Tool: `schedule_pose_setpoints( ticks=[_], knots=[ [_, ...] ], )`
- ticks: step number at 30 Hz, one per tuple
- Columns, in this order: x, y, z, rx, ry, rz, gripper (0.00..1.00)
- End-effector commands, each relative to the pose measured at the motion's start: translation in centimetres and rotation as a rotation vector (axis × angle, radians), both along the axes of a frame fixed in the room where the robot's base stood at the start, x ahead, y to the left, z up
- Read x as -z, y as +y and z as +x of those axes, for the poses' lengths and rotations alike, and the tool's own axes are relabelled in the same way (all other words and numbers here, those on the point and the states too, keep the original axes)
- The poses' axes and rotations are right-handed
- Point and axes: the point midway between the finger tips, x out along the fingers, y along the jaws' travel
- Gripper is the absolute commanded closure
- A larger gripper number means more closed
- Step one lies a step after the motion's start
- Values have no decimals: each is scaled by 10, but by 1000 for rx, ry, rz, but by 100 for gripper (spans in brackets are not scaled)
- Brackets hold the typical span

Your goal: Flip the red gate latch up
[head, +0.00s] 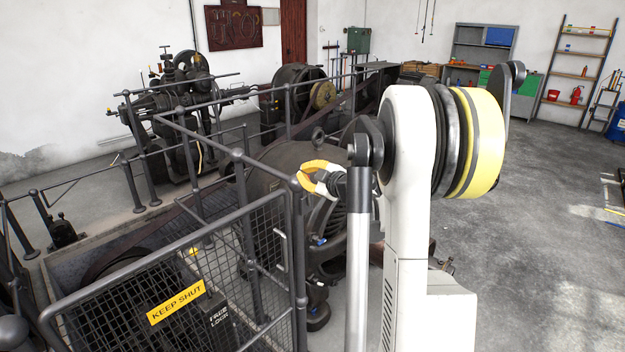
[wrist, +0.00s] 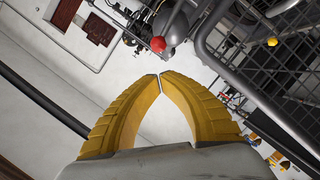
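The red ball knob (wrist: 158,44) of the latch shows in the wrist view, just beyond my fingertips, on a grey metal lever. I cannot make out the red latch in the head view. My gripper (wrist: 160,77) has its two yellow fingers brought together at the tips, with nothing seen between them. The knob appears apart from the tips. In the head view my gripper (head: 301,179) is beside the top corner post of the mesh gate (head: 180,243), which carries a yellow "KEEP SHUT" sign (head: 176,302).
Dark rails (head: 180,110) fence a pit with belt machinery behind the gate. A dark dynamo (head: 290,165) stands close behind my gripper. In the wrist view, a yellow knob (wrist: 272,42) shows by the mesh. The floor at the right (head: 540,220) is mostly clear.

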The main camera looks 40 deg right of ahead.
Motion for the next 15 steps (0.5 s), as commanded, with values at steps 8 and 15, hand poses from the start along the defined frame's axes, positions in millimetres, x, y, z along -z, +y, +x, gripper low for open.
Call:
schedule_pose_setpoints(
  ticks=[8, 15],
  knots=[
    [17, -17, 13, 2, 0, 1, 100],
    [17, -18, 13, 2, 0, 1, 100]
  ],
)
